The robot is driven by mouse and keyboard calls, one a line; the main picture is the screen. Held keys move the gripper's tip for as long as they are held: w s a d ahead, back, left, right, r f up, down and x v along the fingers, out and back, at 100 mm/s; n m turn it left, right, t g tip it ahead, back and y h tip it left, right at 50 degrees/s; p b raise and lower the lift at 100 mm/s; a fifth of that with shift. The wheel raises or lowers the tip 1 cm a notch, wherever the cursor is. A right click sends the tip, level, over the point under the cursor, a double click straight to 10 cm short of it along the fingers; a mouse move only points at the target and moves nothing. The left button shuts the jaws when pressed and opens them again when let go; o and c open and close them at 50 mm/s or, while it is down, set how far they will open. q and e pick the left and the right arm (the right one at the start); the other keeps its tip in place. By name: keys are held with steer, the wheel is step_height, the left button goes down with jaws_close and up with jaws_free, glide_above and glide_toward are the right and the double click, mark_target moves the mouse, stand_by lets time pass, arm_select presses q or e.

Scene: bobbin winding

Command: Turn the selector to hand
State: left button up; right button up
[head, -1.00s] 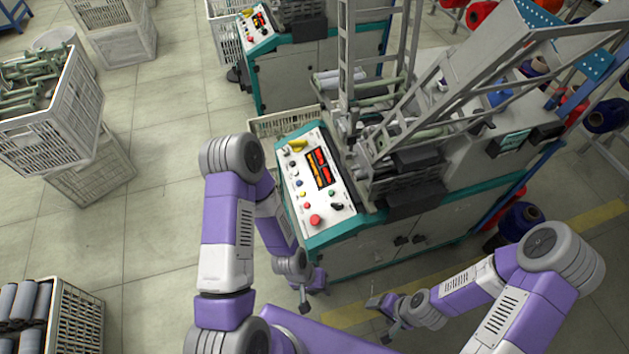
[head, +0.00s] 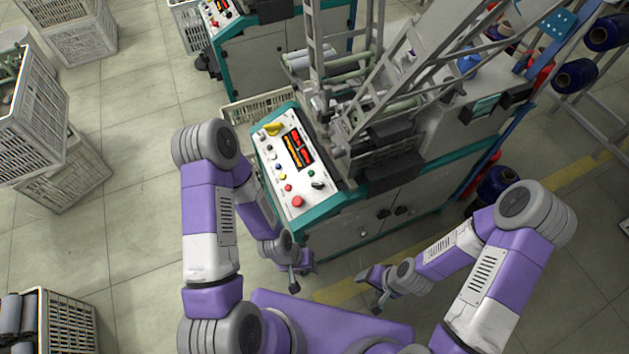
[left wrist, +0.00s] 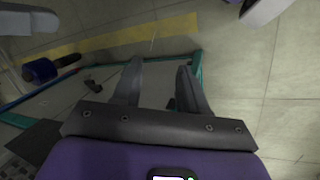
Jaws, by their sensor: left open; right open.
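The control panel (head: 290,160) slopes on the front left of the winding machine in the head view. A dark rotary knob (head: 317,184) at its lower right looks like the selector; its labels are too small to read. A red button (head: 297,202) sits near the panel's bottom edge. My left gripper (head: 302,276) is open and empty, below the panel and apart from it, in front of the cabinet. In the left wrist view its two fingers (left wrist: 158,80) are spread with nothing between them. My right gripper (head: 371,291) is open and empty, low before the cabinet's front.
A second machine (head: 265,65) stands behind. White crates (head: 30,120) stand at the left, and one with grey rolls (head: 65,325) is at the lower left. The floor between the crates and my left arm is clear.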

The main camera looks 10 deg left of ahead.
stand_by(0.4)
arm_select(q)
steer(key=shift+c, duration=0.4)
steer(key=m+t+p, duration=0.2)
steer(key=m+p, duration=0.5)
steer(key=m, duration=1.2)
glide_toward(316, 184)
steer(key=x, duration=0.9)
steer(key=shift+d, duration=0.1)
steer(key=shift+c, duration=0.3)
jaws_close()
